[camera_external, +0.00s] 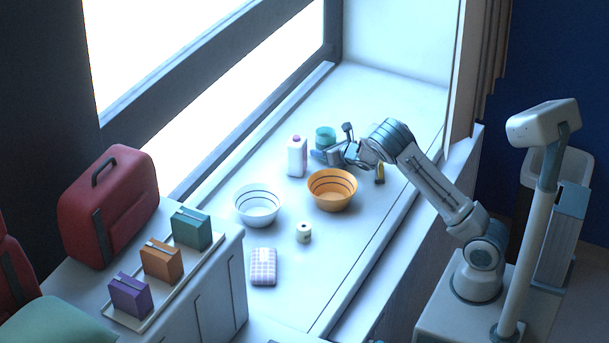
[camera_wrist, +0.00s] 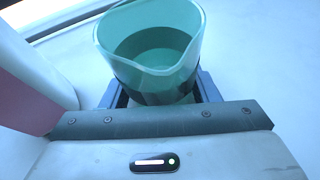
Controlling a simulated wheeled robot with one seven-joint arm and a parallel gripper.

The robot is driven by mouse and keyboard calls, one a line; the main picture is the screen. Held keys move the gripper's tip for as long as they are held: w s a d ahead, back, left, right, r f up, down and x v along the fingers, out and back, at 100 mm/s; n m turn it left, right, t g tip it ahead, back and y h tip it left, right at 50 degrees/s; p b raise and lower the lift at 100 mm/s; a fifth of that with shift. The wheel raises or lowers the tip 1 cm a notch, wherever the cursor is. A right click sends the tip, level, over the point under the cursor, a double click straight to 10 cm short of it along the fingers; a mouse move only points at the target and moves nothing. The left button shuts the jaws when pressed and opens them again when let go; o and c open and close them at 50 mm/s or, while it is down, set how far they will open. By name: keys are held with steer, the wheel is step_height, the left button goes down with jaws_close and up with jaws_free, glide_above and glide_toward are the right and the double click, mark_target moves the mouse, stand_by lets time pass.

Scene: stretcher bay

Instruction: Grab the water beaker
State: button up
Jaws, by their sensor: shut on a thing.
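The water beaker (camera_external: 325,136) is a teal, see-through cup with a pouring lip, on the window sill at the back. In the wrist view the beaker (camera_wrist: 150,45) stands between my two dark fingers, its open rim facing the camera. My gripper (camera_external: 322,155) reaches it from the right and is shut on it. The wrist view also shows my gripper (camera_wrist: 160,92) with a finger on each side of the beaker's lower part. The beaker's base is hidden, so I cannot tell whether it touches the sill.
A white bottle (camera_external: 297,158) with a pink cap stands close left of my gripper. An orange bowl (camera_external: 332,204) and a white bowl (camera_external: 258,219) are nearer the front. A small roll (camera_external: 304,233) and a checked cloth (camera_external: 263,267) lie further forward. The sill (camera_external: 400,100) is clear at back right.

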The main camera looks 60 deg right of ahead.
mark_target(333, 138)
steer(key=shift+r, duration=0.2)
steer(key=shift+r, duration=1.15)
steer(key=shift+s+d+r+b, duration=0.15)
steer(key=shift+r+b, duration=0.25)
steer(key=shift+r, duration=0.5)
steer(key=s+d+r+b, duration=0.1)
steer(key=s+d+r, duration=0.5)
steer(key=s, duration=0.3)
steer(key=shift+d+r, duration=0.2)
steer(key=shift+r, duration=0.1)
